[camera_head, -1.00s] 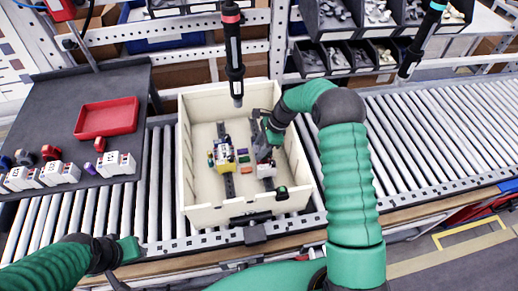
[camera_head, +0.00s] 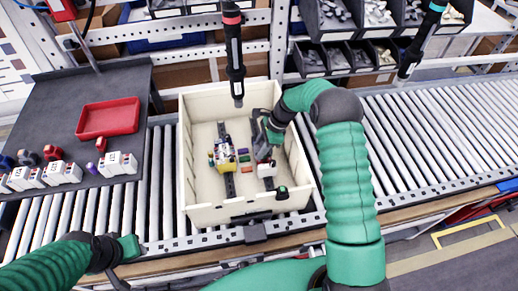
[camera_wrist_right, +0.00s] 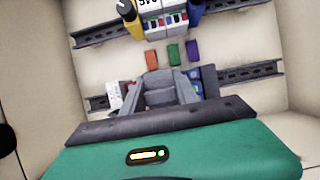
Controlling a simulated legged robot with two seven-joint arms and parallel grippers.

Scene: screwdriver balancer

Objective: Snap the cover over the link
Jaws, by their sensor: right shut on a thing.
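My right gripper (camera_head: 262,137) is inside the cream bin, over the right-hand dark rail (camera_head: 249,154). In the right wrist view its grey fingers (camera_wrist_right: 168,90) are close together, shut on a small part that they mostly hide. A white and red module (camera_head: 266,169) sits on this rail just in front of the gripper. Orange, green (camera_wrist_right: 173,53) and purple (camera_wrist_right: 193,50) pieces lie between the two rails. I cannot tell the cover and the link apart. My left gripper (camera_head: 118,280) is at the lower left, outside the bin, its fingers unclear.
The cream bin (camera_head: 189,180) stands on the roller conveyor (camera_head: 420,140). A module group (camera_head: 223,156) sits on the left rail. A dark side table (camera_head: 60,110) holds a red tray (camera_head: 107,119) and several modules. A screwdriver (camera_head: 234,60) hangs above the bin.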

